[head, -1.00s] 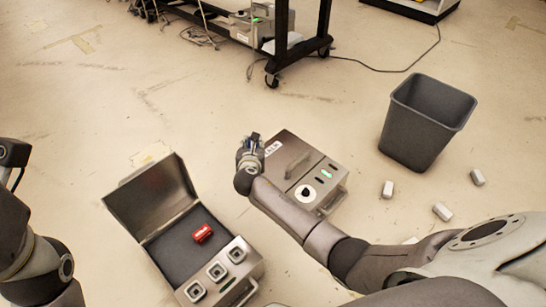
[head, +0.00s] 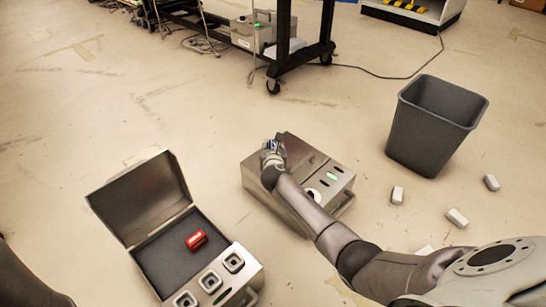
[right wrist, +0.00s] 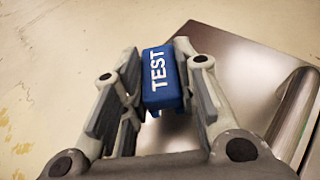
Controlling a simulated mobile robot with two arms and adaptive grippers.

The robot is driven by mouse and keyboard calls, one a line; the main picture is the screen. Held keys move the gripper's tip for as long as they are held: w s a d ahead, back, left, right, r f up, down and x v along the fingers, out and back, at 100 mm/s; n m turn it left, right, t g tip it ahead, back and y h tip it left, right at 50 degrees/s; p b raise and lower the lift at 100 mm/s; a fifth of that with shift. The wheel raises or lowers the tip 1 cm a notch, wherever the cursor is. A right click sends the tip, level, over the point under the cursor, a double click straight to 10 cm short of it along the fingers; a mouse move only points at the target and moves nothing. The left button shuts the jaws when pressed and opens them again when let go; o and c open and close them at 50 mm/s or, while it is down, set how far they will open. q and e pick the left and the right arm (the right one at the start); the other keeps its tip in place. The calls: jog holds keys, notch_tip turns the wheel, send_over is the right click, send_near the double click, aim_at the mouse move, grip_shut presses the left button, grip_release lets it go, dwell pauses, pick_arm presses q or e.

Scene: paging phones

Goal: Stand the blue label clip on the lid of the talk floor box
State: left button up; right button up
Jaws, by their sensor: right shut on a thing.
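The blue label clip (right wrist: 160,80), marked TEST, is held between the fingers of my right gripper (right wrist: 158,98) in the right wrist view. In the head view my right gripper (head: 271,152) is over the far left part of the closed grey metal box (head: 262,178), and only a bit of blue shows there. The box's lid (right wrist: 240,85) lies beyond and to the right of the clip in the right wrist view. Whether the clip touches the lid I cannot tell. My arm hides part of the lid and any label. My left gripper is out of view.
An open metal box (head: 140,195) stands at left with a red clip (head: 196,240) inside. A grey bin (head: 432,125) and several small white blocks (head: 457,217) are at right. A black wheeled cart (head: 290,60) stands behind. Bare floor lies between.

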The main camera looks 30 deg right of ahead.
notch_tip(320, 180, down, 3)
jog(key=shift+r+b, duration=0.1)
jog(key=shift+b, duration=1)
jog(key=shift+r, duration=0.15)
jog(key=shift+f, duration=0.25)
jog(key=o, duration=0.9)
jog(key=shift+c, duration=0.2)
jog(key=shift+r, duration=0.1)
